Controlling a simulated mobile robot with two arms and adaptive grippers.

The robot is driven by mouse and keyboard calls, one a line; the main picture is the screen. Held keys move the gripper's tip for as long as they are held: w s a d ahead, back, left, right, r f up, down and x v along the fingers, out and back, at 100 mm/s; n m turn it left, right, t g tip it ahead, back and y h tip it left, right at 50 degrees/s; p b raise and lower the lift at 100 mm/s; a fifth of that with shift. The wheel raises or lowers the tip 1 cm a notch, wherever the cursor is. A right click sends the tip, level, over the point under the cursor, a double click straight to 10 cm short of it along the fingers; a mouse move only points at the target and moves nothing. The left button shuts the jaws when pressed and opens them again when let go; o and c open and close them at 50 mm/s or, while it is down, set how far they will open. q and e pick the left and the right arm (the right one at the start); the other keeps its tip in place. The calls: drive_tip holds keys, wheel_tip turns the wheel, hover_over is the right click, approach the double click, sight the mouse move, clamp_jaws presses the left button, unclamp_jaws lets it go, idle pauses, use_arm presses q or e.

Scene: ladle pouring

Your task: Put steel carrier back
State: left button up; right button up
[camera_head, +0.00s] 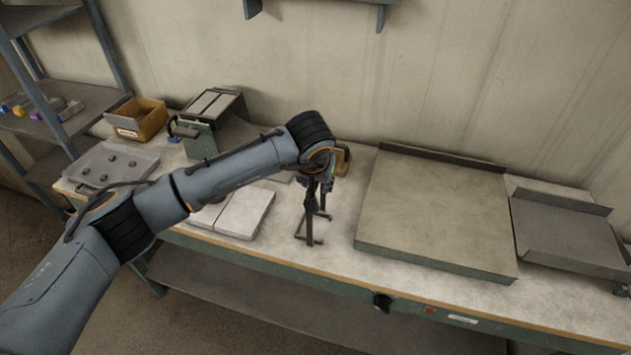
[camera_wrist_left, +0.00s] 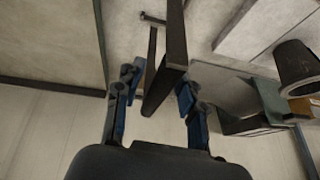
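The steel carrier (camera_head: 309,240) is a dark, narrow metal frame with bar-like feet, standing on the workbench in the head view. My left gripper (camera_head: 313,190) is at its upper end, pointing down. In the left wrist view the dark bar of the carrier (camera_wrist_left: 174,45) passes between the two blue-padded fingers of my gripper (camera_wrist_left: 155,92). The fingers are spread, with a clear gap on the left side of the bar; the right finger is close to it, and I cannot tell whether it touches. My right gripper is not in view.
A large flat plate (camera_head: 435,215) lies right of the carrier, with a grey tray (camera_head: 565,235) beyond it. Pale slabs (camera_head: 245,212) lie to the left. A tray with small round pieces (camera_head: 95,165), an orange bin (camera_head: 140,118) and a green-framed device (camera_head: 205,140) stand further left.

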use_arm(q)
drive_tip(key=shift+r, duration=0.15)
drive_tip(key=shift+s+r, duration=0.1)
drive_tip(key=shift+r, duration=0.2)
drive_tip(key=b+v, duration=0.4)
drive_tip(key=v, duration=0.6)
drive_tip(key=shift+s+r, duration=0.1)
drive_tip(key=shift+r, duration=0.15)
drive_tip(key=shift+s+r, duration=0.2)
drive_tip(key=shift+r, duration=0.15)
